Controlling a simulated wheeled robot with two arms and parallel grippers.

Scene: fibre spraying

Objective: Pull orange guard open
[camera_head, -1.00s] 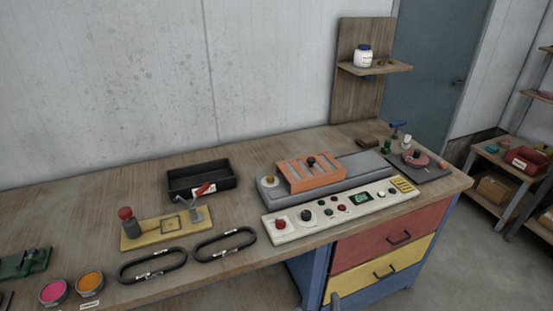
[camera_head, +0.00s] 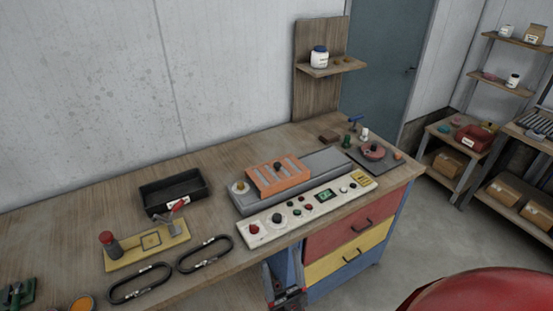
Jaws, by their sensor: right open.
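The orange guard (camera_head: 266,186) is a slotted cover with a dark knob (camera_head: 278,166) on top. It sits on the left part of a long grey machine bed (camera_head: 328,168) on the workbench. A pale control panel (camera_head: 262,230) with knobs, buttons and a green display lies along the front of the bed. My right gripper (camera_head: 287,291) shows at the bottom middle, below the bench's front edge, apart from the guard. It is open and partly cut off by the picture's edge. My left gripper is not in view.
A black tray (camera_head: 172,209), a yellow fixture (camera_head: 130,257) and two black oval rings (camera_head: 138,286) lie left of the machine. A turntable (camera_head: 373,152) stands to its right. A wall shelf (camera_head: 333,69) rises behind. Drawers (camera_head: 350,262) are below the bench.

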